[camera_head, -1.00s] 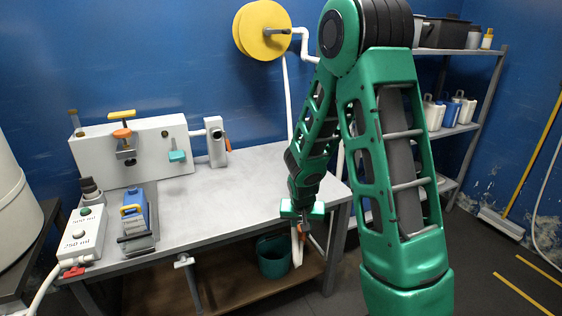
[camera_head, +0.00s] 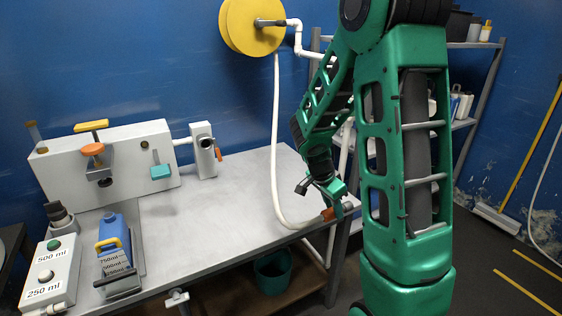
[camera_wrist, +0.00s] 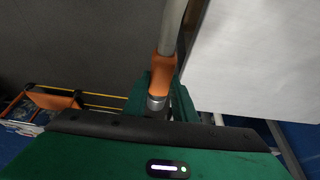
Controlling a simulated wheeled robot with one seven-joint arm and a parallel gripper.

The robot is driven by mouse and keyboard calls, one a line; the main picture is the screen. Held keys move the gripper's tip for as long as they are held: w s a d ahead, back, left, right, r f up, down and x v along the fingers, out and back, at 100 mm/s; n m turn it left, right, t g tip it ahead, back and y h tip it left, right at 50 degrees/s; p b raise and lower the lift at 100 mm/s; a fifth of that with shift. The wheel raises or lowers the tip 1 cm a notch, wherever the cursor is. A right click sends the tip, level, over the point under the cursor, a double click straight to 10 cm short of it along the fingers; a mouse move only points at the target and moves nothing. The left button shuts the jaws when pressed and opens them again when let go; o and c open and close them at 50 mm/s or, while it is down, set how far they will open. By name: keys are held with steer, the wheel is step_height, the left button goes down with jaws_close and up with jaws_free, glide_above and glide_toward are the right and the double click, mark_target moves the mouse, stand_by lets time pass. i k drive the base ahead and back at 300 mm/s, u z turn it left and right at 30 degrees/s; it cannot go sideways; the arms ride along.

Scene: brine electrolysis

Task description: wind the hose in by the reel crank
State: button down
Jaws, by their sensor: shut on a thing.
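The yellow hose reel (camera_head: 240,28) is on the blue wall above the back of the table. A grey rod-like part (camera_head: 270,22), perhaps the crank, sticks out at its hub. The white hose (camera_head: 276,130) hangs from the reel and curves over the tabletop to the front right edge. My gripper (camera_head: 338,207) is shut on the hose's orange end piece (camera_head: 328,214), near the table's right corner. In the wrist view the orange piece (camera_wrist: 163,72) and its metal tip (camera_wrist: 156,103) sit between my fingers, with the hose (camera_wrist: 173,25) running away from them.
The grey table (camera_head: 215,215) carries a white panel with valves (camera_head: 130,165), a blue jug (camera_head: 112,235) and a button box (camera_head: 48,268) at left. A green bucket (camera_head: 272,272) stands below. Shelves (camera_head: 470,45) stand behind my arm. The tabletop's middle is mostly clear.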

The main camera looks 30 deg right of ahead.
mark_target(282, 23)
steer(key=u, duration=0.05)
steer(key=i, duration=1)
steer(key=u, duration=0.05)
